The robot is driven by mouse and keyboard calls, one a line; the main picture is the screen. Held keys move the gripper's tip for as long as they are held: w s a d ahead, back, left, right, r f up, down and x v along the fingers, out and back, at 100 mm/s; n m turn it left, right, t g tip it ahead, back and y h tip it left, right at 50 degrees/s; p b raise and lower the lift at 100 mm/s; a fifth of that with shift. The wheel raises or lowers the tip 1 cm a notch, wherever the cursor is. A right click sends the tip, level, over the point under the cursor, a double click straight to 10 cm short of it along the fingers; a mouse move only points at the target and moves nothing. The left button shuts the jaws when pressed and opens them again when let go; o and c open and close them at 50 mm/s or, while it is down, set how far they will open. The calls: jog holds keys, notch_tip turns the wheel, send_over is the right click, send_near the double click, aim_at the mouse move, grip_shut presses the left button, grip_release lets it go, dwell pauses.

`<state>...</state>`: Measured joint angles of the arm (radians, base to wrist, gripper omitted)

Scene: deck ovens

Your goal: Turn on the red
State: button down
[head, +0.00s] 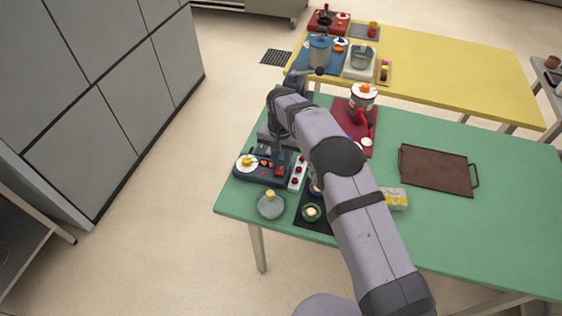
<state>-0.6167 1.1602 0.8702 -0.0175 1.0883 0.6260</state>
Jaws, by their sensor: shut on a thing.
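My gripper (277,168) points down at the dark blue unit (240,174) on the near left of the green table. It is shut on what looks like a small red part on top of that unit; the arm and the small size hide the exact contact. The unit also has a white dial with a yellow centre (247,161). A white strip with several red knobs (297,172) stands just right of the gripper. A red base (369,132) with a white knob (367,142) lies farther back; a red and white pot (362,98) stands on it. My arm partly hides this base.
A glass lid with a yellow knob (270,205) and a black plate (304,222) lie near the front edge. A yellow-white box (396,199) and brown tray (438,170) are to the right. The yellow table (460,70) behind holds several kitchen items.

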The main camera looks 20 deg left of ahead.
aim_at(281, 168)
jog(key=c, duration=1.6)
grip_release()
jog(key=shift+r, duration=0.1)
jog(key=shift+r+b, duration=1.3)
jog(key=shift+r, duration=2.3)
